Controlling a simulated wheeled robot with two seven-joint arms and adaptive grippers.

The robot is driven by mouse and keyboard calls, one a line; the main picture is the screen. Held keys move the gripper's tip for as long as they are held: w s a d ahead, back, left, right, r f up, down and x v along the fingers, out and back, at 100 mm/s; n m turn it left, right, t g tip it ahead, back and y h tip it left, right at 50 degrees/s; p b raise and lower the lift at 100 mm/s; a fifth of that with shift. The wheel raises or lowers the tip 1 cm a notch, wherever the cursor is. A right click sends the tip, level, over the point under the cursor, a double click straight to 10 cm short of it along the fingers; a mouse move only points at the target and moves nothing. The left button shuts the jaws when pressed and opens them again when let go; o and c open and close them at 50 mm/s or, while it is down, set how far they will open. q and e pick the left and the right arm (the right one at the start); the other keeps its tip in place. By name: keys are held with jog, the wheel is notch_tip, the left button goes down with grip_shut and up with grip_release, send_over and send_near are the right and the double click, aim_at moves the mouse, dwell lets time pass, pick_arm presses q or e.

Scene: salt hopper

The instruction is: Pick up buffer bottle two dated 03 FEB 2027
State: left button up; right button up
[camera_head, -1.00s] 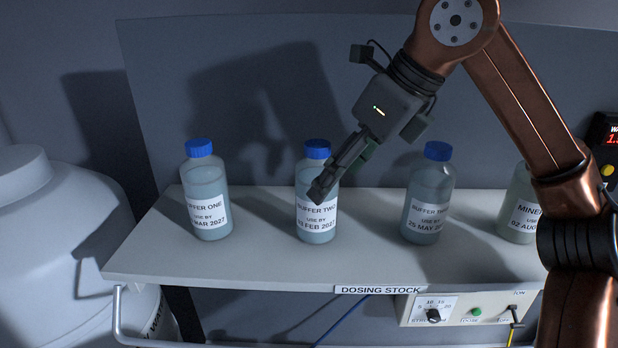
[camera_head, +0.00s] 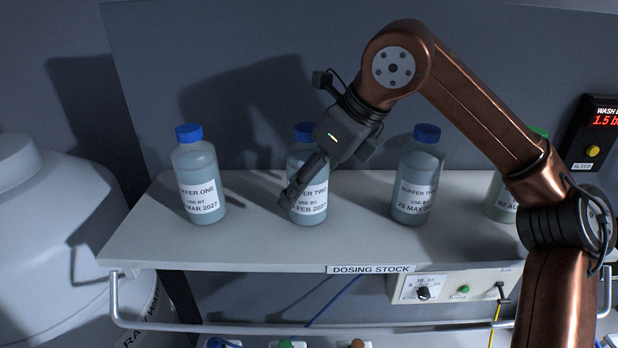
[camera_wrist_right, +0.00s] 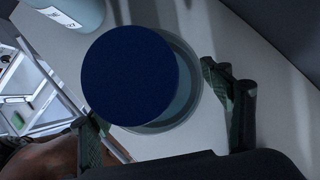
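The bottle labelled BUFFER TWO with a partly covered "FEB 2027" date (camera_head: 312,204) stands upright on the shelf (camera_head: 250,253), with a blue cap. My right gripper (camera_head: 291,194) comes from the upper right, and a finger crosses in front of this bottle's left side and label. In the right wrist view, the dark blue cap (camera_wrist_right: 140,78) lies between the two spread fingers of the open right gripper (camera_wrist_right: 165,122); I see gaps beside the cap. A second BUFFER TWO bottle, dated 25 MAY (camera_head: 415,190), stands to the right. My left gripper is not in view.
The BUFFER ONE bottle (camera_head: 199,185) stands to the left, and a green-capped bottle (camera_head: 500,195) is partly behind my right arm. A rail (camera_head: 220,328) runs along the front, below the DOSING STOCK label (camera_head: 368,269). A large white tank (camera_head: 50,240) stands at left.

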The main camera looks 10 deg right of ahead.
jog(key=c, duration=1.7)
jog(key=shift+r, duration=0.1)
